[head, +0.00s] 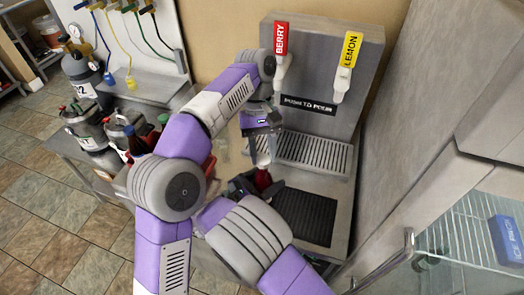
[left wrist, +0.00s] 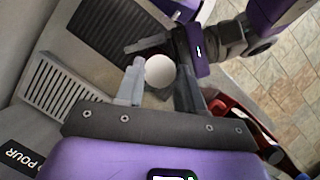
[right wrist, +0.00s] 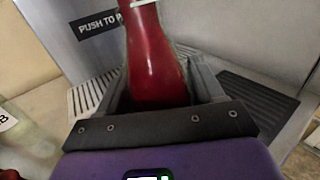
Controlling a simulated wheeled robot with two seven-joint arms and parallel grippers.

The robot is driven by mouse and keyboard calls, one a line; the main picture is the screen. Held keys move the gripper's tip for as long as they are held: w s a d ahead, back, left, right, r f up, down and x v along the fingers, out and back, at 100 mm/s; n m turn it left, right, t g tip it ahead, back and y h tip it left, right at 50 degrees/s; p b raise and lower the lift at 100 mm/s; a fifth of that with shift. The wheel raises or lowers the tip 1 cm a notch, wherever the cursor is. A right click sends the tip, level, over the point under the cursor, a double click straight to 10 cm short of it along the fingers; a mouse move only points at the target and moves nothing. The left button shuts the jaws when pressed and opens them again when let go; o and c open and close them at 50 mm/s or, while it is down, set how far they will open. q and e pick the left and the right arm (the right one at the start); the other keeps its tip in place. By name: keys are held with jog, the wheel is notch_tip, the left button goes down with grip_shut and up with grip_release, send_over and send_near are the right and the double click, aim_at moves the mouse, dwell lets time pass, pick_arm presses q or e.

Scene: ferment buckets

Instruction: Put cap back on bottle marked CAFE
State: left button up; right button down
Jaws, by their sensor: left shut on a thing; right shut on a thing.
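A white cap (head: 262,159) is held between the fingers of my left gripper (head: 261,153). In the left wrist view the round cap (left wrist: 160,71) sits between the fingertips. A dark red bottle (head: 263,180) stands upright just below it, shut in my right gripper (head: 250,185). In the right wrist view the bottle body (right wrist: 154,65) fills the space between the fingers, with a white edge at its top. The cap is directly over the bottle's mouth; I cannot tell if they touch. No CAFE lettering is readable on the bottle.
A dispenser with a red BERRY tap (head: 281,45) and a yellow LEMON tap (head: 349,55) stands behind. Its drip grate (head: 315,153) and a dark mat (head: 307,215) are right of the bottle. Several bottles and canisters stand at left.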

pick_arm(q)
jog(key=o, duration=1)
jog(key=shift+c, duration=0.4)
jog(key=shift+r+n+t, duration=0.3)
jog(key=shift+r+n, duration=0.15)
jog(key=shift+n, duration=0.05)
jog(key=r+n+t, duration=0.2)
jog(key=r+n, duration=0.1)
jog(key=r+n+t, duration=0.1)
jog(key=r+n, duration=0.1)
jog(key=shift+s+r+y, duration=0.2)
jog(key=shift+s+y, duration=0.15)
jog(key=shift+y, duration=0.05)
jog(key=shift+r+n+t, duration=0.5)
jog(key=shift+r+n, duration=0.15)
jog(key=shift+n, duration=0.25)
jog(key=shift+f, duration=4)
jog(key=shift+c, duration=0.3)
